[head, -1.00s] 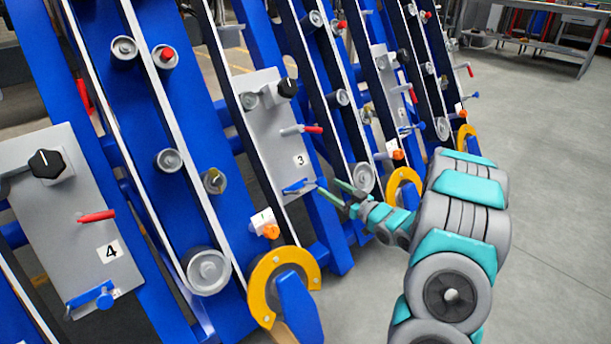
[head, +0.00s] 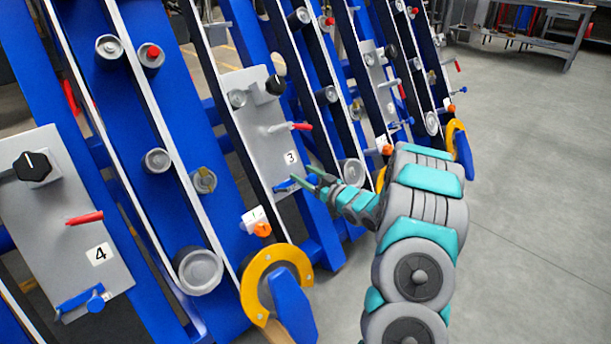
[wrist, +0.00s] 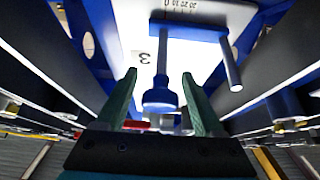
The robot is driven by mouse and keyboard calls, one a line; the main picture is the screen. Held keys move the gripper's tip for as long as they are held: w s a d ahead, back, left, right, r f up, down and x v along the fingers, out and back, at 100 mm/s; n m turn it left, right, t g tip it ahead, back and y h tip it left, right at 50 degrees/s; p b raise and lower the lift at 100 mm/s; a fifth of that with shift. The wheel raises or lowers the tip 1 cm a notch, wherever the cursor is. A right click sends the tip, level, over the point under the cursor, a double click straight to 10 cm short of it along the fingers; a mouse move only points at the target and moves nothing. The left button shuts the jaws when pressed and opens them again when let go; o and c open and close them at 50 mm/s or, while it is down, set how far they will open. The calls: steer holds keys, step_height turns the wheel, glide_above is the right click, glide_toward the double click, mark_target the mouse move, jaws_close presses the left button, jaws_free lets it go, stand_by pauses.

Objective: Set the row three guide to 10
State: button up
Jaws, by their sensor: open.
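The row three plate (head: 262,130) is a light grey panel marked 3, with a black knob, a red lever and a blue guide (head: 285,187) at its lower end. In the wrist view the guide (wrist: 190,31) is a blue bar with a round-ended stem (wrist: 161,92) and a thinner rod to the right. A scale with small numbers (wrist: 180,4) is at the top, partly cut off; I cannot tell the setting. My gripper (head: 301,173) is open at the guide. In the wrist view its fingers (wrist: 159,78) flank the stem, with gaps visible.
The row four plate (head: 62,220) stands at left with its own blue guide. Blue frame beams and rollers surround plate three. A yellow wheel guard (head: 254,290) is below it. The grey floor at right is open, with a workbench (head: 530,35) far back.

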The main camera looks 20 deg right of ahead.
steer(key=shift+c, duration=0.3)
jaws_close()
stand_by(1.0)
